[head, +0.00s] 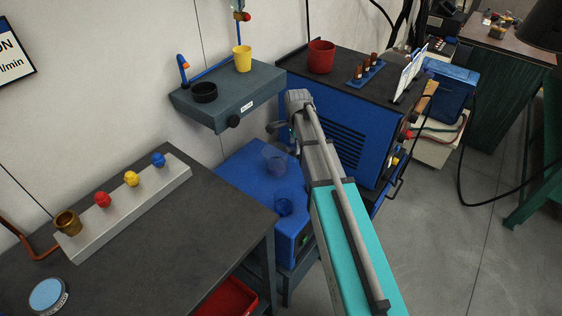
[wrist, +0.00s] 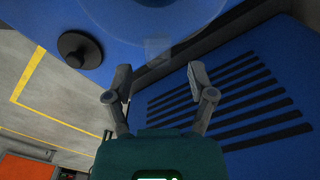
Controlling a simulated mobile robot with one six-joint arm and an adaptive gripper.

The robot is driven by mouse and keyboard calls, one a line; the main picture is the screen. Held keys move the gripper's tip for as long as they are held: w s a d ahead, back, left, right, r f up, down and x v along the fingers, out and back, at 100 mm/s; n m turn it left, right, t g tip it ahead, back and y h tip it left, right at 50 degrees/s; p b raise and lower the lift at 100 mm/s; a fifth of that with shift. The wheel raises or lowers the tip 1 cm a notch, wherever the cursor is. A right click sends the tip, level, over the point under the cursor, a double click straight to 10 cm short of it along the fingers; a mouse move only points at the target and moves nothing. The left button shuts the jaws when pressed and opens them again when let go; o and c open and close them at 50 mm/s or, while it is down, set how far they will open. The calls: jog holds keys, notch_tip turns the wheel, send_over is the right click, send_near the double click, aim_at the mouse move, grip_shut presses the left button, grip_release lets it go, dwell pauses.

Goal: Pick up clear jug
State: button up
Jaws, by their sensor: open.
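A clear, see-through jug (head: 275,160) stands on the low blue box (head: 245,178) between the dark bench and the louvred blue cabinet. In the wrist view it appears as a large faint round shape (wrist: 150,14) at the top, with a small pale see-through patch below it that may be its handle. My gripper (head: 281,138) is at the jug's far side in the head view, close to it. In the wrist view my gripper (wrist: 158,70) has its fingers apart, with the pale patch ahead between them. I cannot tell whether they touch the jug.
The louvred blue cabinet (head: 345,125) stands close on the right. A grey wall shelf (head: 228,105) with a yellow cup (head: 243,59) overhangs behind. A black knob (wrist: 80,48) shows in the wrist view.

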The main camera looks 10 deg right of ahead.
aim_at(295, 160)
jog(key=shift+f+b, duration=2.25)
jog(key=shift+f, duration=0.15)
grip_shut()
